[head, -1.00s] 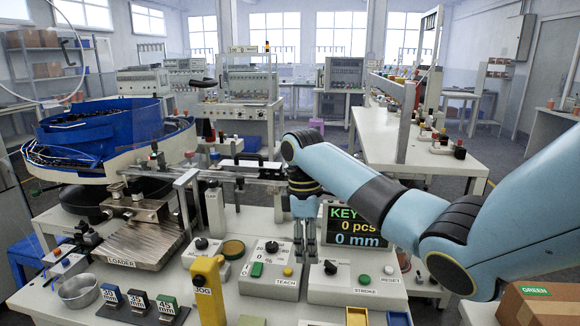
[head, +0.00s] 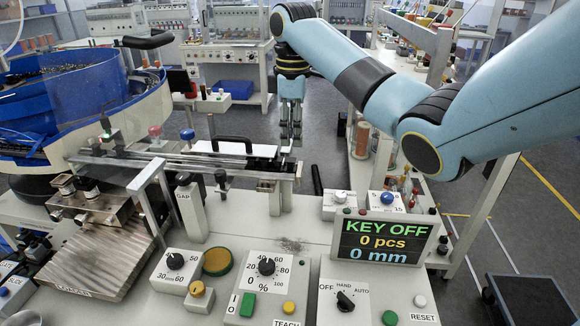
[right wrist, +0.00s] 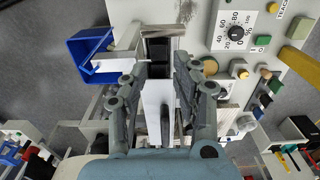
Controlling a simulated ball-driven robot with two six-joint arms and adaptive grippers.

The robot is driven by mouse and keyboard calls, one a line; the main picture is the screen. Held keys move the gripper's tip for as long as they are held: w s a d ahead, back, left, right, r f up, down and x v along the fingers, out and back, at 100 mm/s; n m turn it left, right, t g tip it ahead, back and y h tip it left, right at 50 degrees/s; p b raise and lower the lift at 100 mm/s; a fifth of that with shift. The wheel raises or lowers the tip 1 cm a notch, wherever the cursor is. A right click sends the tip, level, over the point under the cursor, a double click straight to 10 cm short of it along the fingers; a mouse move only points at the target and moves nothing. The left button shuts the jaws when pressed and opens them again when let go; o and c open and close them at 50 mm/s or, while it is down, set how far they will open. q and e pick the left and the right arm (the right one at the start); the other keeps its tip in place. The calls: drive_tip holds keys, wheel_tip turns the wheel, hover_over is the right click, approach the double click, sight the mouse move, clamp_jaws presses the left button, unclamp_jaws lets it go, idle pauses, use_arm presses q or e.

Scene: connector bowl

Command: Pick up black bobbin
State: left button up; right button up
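My right gripper (head: 291,125) hangs pointing down beyond the far side of the machine's rail in the head view. In the right wrist view its two fingers (right wrist: 160,62) stand apart, with nothing held between them. A black blocky part (right wrist: 157,50) shows between and just past the fingertips, at the end of a pale rail. I cannot tell whether it is the black bobbin or a machine part. No bobbin is clearly recognisable in the head view. My left gripper is not in view.
The rail (head: 190,165) with its black handle crosses the machine in front of the gripper. A display (head: 385,238) reading KEY OFF stands nearer. A blue bowl feeder (head: 75,105) is at left. A blue bin (right wrist: 90,55) lies beside the rail in the wrist view.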

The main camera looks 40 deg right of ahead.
sight(290, 166)
drive_tip(key=f, duration=0.3)
drive_tip(key=f+p, duration=0.1)
drive_tip(key=f, duration=0.2)
drive_tip(key=shift+s+d+f, duration=0.15)
drive_tip(key=shift+d+f, duration=0.05)
drive_tip(key=shift+f, duration=0.05)
drive_tip(key=c, duration=0.6)
